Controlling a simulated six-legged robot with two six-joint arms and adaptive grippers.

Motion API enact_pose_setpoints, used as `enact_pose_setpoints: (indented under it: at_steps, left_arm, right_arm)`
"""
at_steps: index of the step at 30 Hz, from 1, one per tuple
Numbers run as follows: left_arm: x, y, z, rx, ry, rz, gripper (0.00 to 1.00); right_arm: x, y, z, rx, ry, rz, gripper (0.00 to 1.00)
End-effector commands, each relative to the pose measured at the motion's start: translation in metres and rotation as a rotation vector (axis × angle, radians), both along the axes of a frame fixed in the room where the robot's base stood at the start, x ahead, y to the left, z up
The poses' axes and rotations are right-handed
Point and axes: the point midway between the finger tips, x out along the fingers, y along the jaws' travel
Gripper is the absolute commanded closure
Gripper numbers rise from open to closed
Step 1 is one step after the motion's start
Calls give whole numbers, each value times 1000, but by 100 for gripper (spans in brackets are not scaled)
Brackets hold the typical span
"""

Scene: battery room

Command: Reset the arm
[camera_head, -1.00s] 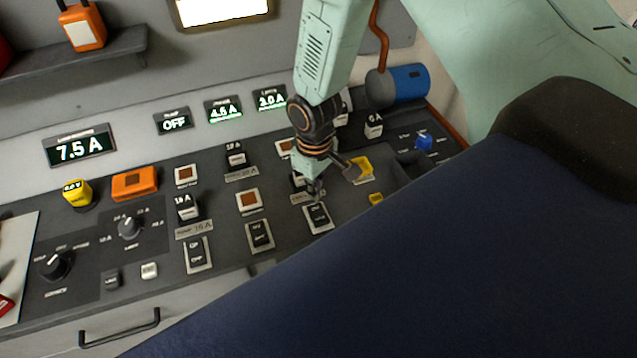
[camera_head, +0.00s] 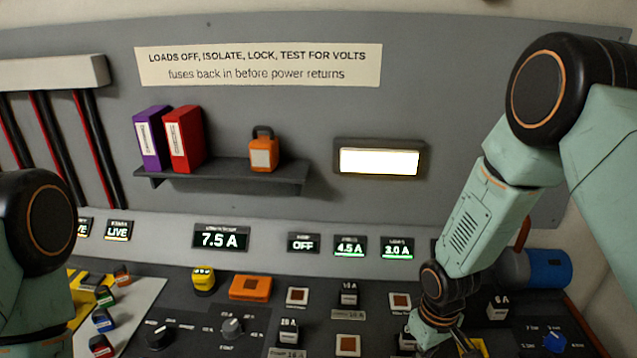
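My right arm comes in from the right and reaches down to the control panel (camera_head: 265,338). Its gripper (camera_head: 462,346) is low at the bottom edge, over the panel's right part, beside a square brown-centred switch (camera_head: 400,300). The fingertips are cut off by the frame edge, so their opening is unclear. My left arm shows only as a dark joint and pale green link at the left edge; its gripper is out of view. A row of displays reads 7.5 A (camera_head: 221,237), OFF (camera_head: 303,243), 4.5 A (camera_head: 350,246) and 3.0 A (camera_head: 397,248).
A wall shelf (camera_head: 225,174) holds purple (camera_head: 150,140) and red (camera_head: 184,140) binders and an orange padlock-like item (camera_head: 264,152). A blue cylinder (camera_head: 549,269) is at the right. Several coloured small items lie on a pale board (camera_head: 135,312) at lower left. An orange block (camera_head: 250,288) sits on the panel.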

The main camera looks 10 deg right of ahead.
Motion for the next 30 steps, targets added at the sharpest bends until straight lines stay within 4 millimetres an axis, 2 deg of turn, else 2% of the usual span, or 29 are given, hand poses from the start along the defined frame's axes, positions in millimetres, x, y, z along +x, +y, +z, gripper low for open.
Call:
enact_pose_setpoints:
  at_steps: [5, 9, 14, 19, 21, 30]
  left_arm:
    - [0, 0, 0, 0, 0, 0, 30]
    - [0, 0, 0, 0, 0, 0, 30]
    - [0, 0, 0, 0, 0, 0, 30]
    - [0, 0, 0, 0, 0, 0, 30]
    - [0, 0, -16, 0, -1, 0, 30]
    - [0, 0, -71, 0, 0, 0, 30]
  right_arm:
    - [-67, 24, -39, 47, 24, -72, 100]
    - [-134, 39, -62, 63, 28, -167, 100]
    - [-197, 42, -68, 43, 25, -254, 100]
    - [-252, 36, -60, -4, 18, -318, 100]
    - [-246, 36, -76, -2, 4, -321, 100]
    - [-245, 36, -132, -1, 4, -319, 100]
